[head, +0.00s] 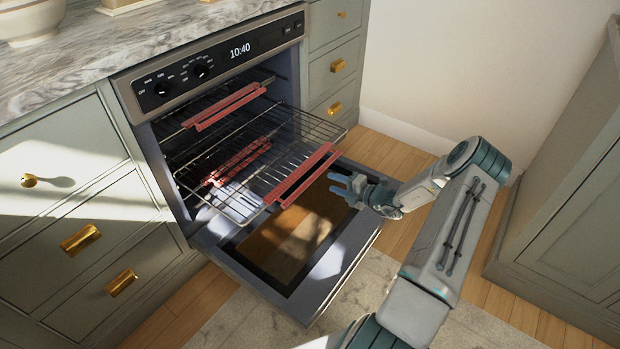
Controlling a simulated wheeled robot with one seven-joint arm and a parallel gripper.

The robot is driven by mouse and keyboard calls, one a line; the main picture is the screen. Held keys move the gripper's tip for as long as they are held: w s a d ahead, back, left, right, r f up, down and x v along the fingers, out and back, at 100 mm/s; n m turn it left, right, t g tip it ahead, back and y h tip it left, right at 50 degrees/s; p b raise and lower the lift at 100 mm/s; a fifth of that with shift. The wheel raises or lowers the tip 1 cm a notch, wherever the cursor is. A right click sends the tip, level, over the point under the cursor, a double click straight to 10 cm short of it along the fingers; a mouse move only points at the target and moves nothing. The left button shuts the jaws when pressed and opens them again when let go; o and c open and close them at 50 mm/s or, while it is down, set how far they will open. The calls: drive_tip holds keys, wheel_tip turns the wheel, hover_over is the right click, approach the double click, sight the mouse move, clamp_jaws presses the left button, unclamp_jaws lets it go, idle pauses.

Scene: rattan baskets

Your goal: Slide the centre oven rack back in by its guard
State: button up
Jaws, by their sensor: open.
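The oven (150,109) stands with its door (330,277) folded down. The centre rack (262,146) is a wire grid pulled partly out over the door. Its red guard (303,174) runs along the front edge. An upper rack with a red guard (225,106) and a lower rack with a red guard (238,160) sit further in. My gripper (337,183) is open and empty, just right of the centre rack's guard. It looks apart from the guard, though the exact gap is hard to judge.
Drawers with brass handles (81,238) flank the oven on the left, and more drawers (338,68) stand on the right. A marble counter (110,40) is above. A grey-green cabinet (575,200) stands at the far right. A rug (385,300) lies on the wooden floor.

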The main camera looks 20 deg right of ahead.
sight(317, 177)
drive_tip(key=b+x, duration=0.2)
drive_tip(key=x, duration=0.9)
drive_tip(key=shift+s+b, duration=0.1)
drive_tip(key=shift+b, duration=0.3)
clamp_jaws()
